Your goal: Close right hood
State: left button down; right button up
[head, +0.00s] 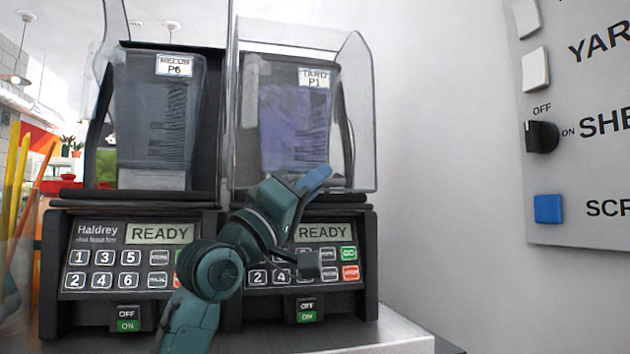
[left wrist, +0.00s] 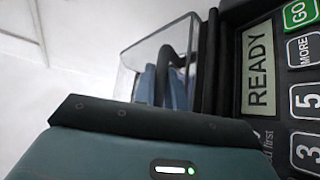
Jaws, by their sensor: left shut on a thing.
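The right hood (head: 360,112) is a clear cover around the right blender's jar (head: 285,125), which is labelled P1. Its lower edge sits low, near the top of the right base. My left gripper (head: 316,180) is in front of this blender, its blue fingers at the hood's lower front edge. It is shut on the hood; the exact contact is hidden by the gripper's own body. In the left wrist view the clear hood (left wrist: 130,72) shows beyond the gripper, turned sideways. My right gripper is in neither view.
The left blender's jar (head: 160,120), labelled P6, stands close on the left under its own clear hood. Both keypad displays read READY; my arm covers part of the right keypad (head: 335,272). A grey switch panel (head: 585,110) is on the right wall. Free room lies right of the blenders.

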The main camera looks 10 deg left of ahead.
pick_arm(q)
jog(key=c, duration=1.7)
grip_release()
jog(key=shift+w+a+f, duration=0.1)
jog(key=shift+w+a, duration=0.15)
jog(key=shift+w, duration=0.05)
jog(key=shift+f+y, duration=0.1)
jog(key=shift+y, duration=0.2)
jog(key=v, duration=1.3)
jog(key=shift+s+d+p, duration=0.1)
jog(key=shift+s+p, duration=0.1)
jog(key=shift+p, duration=0.1)
